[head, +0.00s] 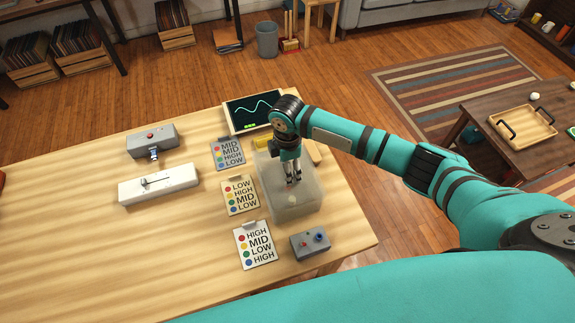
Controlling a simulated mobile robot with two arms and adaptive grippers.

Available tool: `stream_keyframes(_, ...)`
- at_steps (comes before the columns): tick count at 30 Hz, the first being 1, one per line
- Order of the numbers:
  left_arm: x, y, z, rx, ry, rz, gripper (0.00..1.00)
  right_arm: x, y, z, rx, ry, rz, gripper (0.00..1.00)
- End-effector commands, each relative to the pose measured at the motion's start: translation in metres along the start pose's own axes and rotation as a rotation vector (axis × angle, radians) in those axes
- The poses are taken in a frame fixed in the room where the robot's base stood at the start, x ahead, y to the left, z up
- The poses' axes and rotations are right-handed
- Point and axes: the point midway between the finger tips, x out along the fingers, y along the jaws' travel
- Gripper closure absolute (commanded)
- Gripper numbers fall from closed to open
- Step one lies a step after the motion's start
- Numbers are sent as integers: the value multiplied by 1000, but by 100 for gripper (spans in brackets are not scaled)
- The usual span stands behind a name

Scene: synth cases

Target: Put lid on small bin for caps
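A pale translucent box-shaped bin (291,208) stands near the right edge of the wooden table. My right gripper (293,181) points straight down over the bin, its fingertips at or just inside the top. I cannot tell whether the fingers touch anything, or whether they are open or shut. No separate lid and no caps can be made out; the bin's far side is partly hidden by my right arm. My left gripper is not in view.
Three label cards (255,245) lie left of the bin, and a grey button box (311,242) is in front. A waveform screen (251,110) is behind. A grey device (152,141) and a white slider box (158,184) stand farther left. The table's front left is clear.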

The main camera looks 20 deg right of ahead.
Motion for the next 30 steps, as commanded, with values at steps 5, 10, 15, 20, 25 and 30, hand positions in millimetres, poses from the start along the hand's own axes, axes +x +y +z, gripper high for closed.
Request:
stream_keyframes(5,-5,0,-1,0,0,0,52,-1,0,0,-1,0,1,73)
stream_keyframes(10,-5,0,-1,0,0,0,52,0,0,0,-1,0,1,73)
stream_keyframes(15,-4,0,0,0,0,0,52,0,0,0,0,0,1,73)
stream_keyframes(20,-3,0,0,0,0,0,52,3,0,0,0,1,0,73)
stream_keyframes(25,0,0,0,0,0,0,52,8,0,0,0,1,0,73)
stream_keyframes(30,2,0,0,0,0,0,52,12,0,0,0,1,0,73)
